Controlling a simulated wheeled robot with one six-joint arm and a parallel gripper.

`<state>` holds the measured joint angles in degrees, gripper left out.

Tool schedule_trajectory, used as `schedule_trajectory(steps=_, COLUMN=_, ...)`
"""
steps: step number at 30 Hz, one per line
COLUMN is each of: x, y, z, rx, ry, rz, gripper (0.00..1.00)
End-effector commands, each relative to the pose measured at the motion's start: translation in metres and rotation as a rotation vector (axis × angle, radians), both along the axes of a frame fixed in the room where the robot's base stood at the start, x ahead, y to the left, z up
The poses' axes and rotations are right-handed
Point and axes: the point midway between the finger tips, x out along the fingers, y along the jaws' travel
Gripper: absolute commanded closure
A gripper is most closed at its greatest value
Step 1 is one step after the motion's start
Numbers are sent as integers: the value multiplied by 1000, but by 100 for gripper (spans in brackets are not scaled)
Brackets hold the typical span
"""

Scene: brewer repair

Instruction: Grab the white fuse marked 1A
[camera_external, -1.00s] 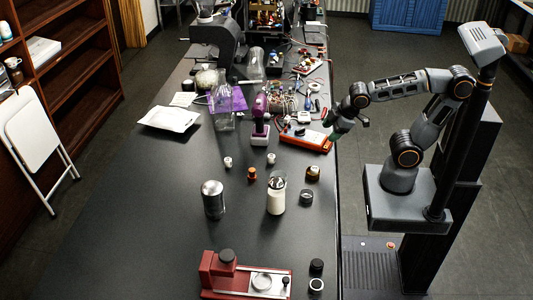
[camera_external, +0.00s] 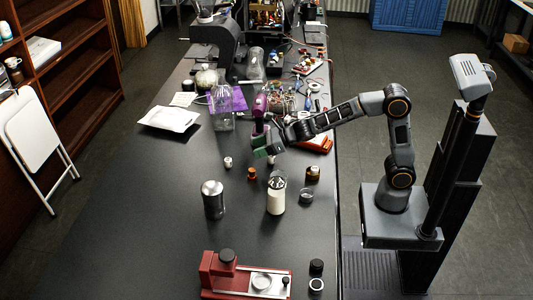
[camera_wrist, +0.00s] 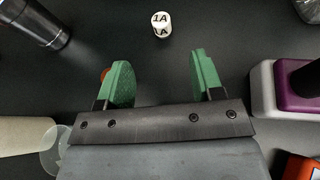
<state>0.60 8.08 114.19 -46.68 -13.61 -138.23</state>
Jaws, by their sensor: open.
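The white fuse marked 1A (camera_wrist: 161,25) stands upright on the black tabletop, at the top middle of the wrist view, beyond my fingertips. In the external view it appears to be the small white piece (camera_external: 228,162) left of my gripper. My gripper (camera_wrist: 158,75) has green fingers spread wide, with nothing between them. In the external view my gripper (camera_external: 267,150) hangs over the table, right of the fuse. A second small white piece (camera_external: 271,160) shows partly below it; its marking is unreadable.
An orange-brown piece (camera_external: 251,174) stands near the fuse, partly hidden behind the left finger in the wrist view. The purple and white device (camera_wrist: 265,90) is close on the right. A metal canister (camera_external: 213,200) and white-filled jar (camera_external: 276,200) stand nearer the camera.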

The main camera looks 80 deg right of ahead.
Motion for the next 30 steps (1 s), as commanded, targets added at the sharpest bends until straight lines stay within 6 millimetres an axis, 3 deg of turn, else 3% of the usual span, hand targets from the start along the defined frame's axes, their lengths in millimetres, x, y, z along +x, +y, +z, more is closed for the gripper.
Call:
schedule_trajectory(steps=9, x=50, y=10, z=-22, rx=-3, ry=1, rz=3, gripper=39)
schedule_trajectory(steps=20, x=73, y=13, z=-31, rx=-1, ry=1, rz=1, gripper=39)
schedule_trajectory(steps=30, x=108, y=19, z=-49, rx=0, ry=2, rz=0, gripper=39)
